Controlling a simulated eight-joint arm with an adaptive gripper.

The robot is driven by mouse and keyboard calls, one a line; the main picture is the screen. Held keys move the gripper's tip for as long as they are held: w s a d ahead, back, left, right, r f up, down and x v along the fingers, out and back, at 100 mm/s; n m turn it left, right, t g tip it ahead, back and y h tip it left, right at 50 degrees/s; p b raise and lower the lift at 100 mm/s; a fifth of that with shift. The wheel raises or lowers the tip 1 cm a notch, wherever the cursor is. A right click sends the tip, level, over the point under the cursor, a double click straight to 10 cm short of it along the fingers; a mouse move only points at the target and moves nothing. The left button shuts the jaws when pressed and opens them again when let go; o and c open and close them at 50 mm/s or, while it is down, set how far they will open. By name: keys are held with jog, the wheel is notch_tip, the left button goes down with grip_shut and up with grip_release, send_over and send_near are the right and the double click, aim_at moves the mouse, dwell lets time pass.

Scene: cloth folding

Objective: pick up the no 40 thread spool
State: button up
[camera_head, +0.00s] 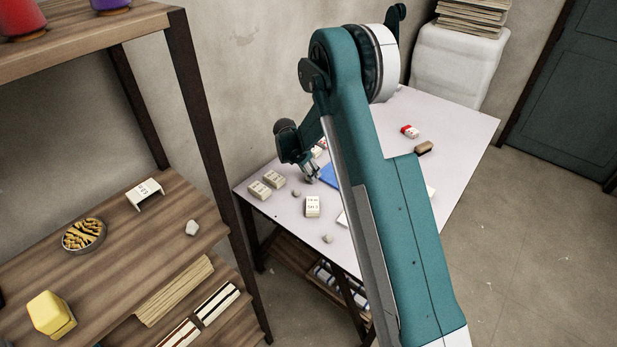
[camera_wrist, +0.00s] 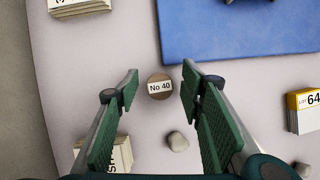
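The No 40 thread spool (camera_wrist: 159,85) shows in the wrist view as a small round brown top with a white "No 40" label. It stands on the pale table (camera_wrist: 120,40), between and slightly beyond the fingers. My gripper (camera_wrist: 162,78) is open, its green ribbed pads on either side of the spool with a gap to each; I cannot tell the height between them. In the head view my gripper (camera_head: 312,178) is low over the table's left part, and the spool cannot be made out there.
A blue mat (camera_wrist: 235,32) lies just beyond the spool. A grey stone (camera_wrist: 178,141) sits close on the near side. Card stacks stand at the upper left (camera_wrist: 78,7), lower left (camera_wrist: 117,154) and right (camera_wrist: 304,110). A wooden shelf (camera_head: 110,235) stands left of the table.

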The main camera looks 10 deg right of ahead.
dwell(0.4)
jog(key=c, duration=0.9)
jog(key=shift+r, duration=0.1)
jog(key=shift+r+p, duration=0.55)
jog(key=shift+r, duration=4.4)
